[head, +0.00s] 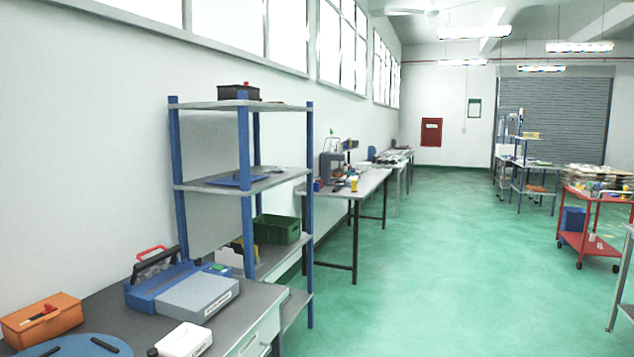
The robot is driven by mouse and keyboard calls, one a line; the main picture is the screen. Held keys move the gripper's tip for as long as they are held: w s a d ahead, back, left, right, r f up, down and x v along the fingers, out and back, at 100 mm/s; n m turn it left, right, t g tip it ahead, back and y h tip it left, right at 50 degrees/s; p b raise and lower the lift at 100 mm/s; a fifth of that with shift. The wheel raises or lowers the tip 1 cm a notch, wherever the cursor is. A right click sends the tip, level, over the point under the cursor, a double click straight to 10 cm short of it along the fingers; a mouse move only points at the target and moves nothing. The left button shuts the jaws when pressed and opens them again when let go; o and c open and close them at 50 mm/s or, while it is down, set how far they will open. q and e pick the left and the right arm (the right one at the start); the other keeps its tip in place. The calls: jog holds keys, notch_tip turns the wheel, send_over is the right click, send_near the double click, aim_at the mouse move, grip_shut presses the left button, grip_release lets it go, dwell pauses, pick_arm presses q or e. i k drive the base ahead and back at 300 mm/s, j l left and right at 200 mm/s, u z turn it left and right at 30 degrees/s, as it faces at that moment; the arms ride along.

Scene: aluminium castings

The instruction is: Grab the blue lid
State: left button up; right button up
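A flat blue piece (237,181), which looks like a lid, lies on the middle tier of the shelf rack (178,187). It is small in the head view, so its exact shape is hard to tell. A round blue disc (82,346) with dark items on it lies on the near bench and is cut off by the bottom edge; I cannot tell whether it is a lid. Neither of my grippers shows.
The near bench (262,292) holds an orange box (41,318), a blue toolbox (150,292), a grey case (197,296) and a white container (184,340). A green crate (277,229) sits on the lower shelf. Green floor (430,270) is clear; a red cart (588,243) stands right.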

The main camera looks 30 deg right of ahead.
aim_at(234, 180)
jog(key=z, duration=1.05)
jog(key=i+z, duration=0.35)
jog(key=i, duration=5.15)
jog(key=i+l+u, duration=0.1)
jog(key=i, duration=0.35)
jog(key=i+l+u, duration=0.1)
jog(key=i, duration=0.35)
jog(key=i+l+u, duration=0.1)
jog(key=i, duration=0.3)
jog(key=i+l+u, duration=0.15)
jog(key=i, duration=0.3)
